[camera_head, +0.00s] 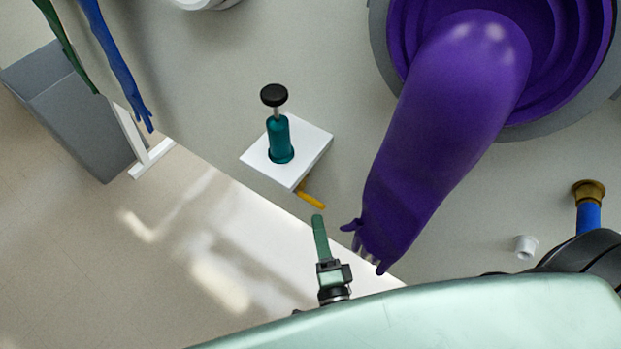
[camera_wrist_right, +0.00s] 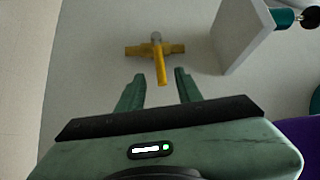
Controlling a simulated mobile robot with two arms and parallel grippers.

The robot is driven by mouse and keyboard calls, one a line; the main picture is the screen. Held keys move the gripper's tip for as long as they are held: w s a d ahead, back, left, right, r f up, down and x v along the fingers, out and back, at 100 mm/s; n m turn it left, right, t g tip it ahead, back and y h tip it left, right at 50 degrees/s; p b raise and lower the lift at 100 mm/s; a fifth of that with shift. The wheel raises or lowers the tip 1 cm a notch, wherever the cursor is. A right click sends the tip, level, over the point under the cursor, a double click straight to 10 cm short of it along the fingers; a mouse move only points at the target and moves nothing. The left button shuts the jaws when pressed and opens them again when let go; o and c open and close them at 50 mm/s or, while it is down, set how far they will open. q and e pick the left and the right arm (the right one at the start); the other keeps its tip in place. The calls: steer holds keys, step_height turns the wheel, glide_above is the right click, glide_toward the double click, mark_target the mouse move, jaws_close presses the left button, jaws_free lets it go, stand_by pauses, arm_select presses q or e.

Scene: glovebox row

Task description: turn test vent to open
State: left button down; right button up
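The test vent appears to be the small yellow valve (camera_wrist_right: 155,48), with a crosswise body and a lever (camera_wrist_right: 161,70) that points toward my gripper. In the head view only part of its yellow lever (camera_head: 312,200) shows below a white block (camera_head: 315,140); the block hides the rest. My right gripper (camera_head: 320,222) is just below the lever in the head view. In the right wrist view my right gripper (camera_wrist_right: 159,88) is open, its two green fingers apart. My left gripper is not in view.
A teal plunger with a black knob (camera_head: 275,95) stands on the white block. A large purple glove (camera_head: 440,130) hangs close to the right of my gripper. A small white cap (camera_head: 525,246) and a brass-topped blue cylinder (camera_head: 588,215) are at right. A grey bin (camera_head: 75,110) is at left.

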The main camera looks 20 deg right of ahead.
mark_target(312, 200)
steer(key=w, duration=0.5)
steer(key=w+d+p, duration=0.1)
steer(key=w, duration=0.1)
steer(key=shift+w+r, duration=0.15)
steer(key=shift+w, duration=0.1)
jaws_close()
stand_by(1.1)
